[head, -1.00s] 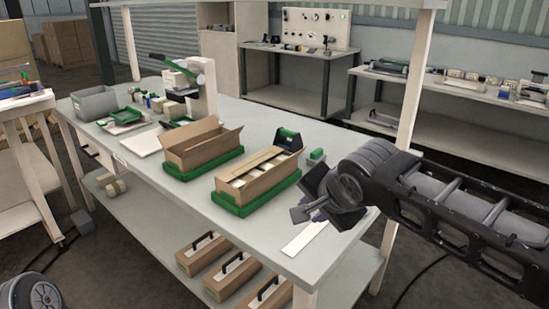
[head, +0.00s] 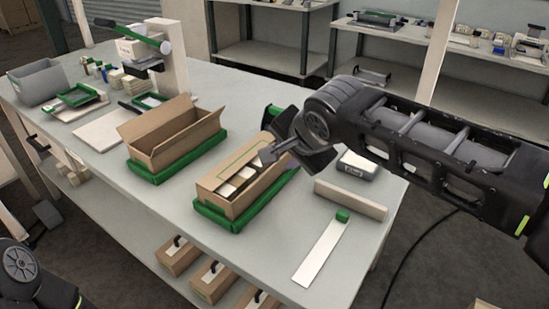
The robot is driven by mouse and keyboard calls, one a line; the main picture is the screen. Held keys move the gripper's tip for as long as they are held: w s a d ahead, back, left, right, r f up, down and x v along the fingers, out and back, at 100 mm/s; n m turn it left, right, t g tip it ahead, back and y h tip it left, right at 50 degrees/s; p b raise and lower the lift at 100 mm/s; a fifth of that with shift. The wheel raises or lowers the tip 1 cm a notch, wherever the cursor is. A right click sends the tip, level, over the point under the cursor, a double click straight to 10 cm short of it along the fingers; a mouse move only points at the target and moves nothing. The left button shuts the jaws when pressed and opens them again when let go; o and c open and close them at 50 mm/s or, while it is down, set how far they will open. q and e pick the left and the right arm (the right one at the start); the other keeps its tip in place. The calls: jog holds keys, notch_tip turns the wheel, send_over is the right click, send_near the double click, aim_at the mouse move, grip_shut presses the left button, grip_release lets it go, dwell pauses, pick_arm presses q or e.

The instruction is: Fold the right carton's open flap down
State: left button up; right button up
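The right carton (head: 232,207) is a brown box sitting in a green tray (head: 208,212) on the table. A brown panel with a green outline (head: 240,162) lies over the far-left part of its top, and white pieces (head: 228,189) show in the opening beside it. My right gripper (head: 268,153) is over the carton's far right end. It covers that end, so I cannot tell whether it touches the carton or a flap, or how wide its fingers are. Part of my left arm shows at the bottom left, with its gripper out of view.
A left carton (head: 165,150) stands with raised flaps in its own green tray (head: 140,170). A beige block (head: 350,197), a white strip with a green end (head: 322,252) and a dark box (head: 358,165) lie to the right. A press-like device (head: 150,45) stands behind. The table's front is clear.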

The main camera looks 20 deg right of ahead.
jog(key=shift+x, duration=4.05)
jog(key=shift+c, duration=0.3)
grip_shut()
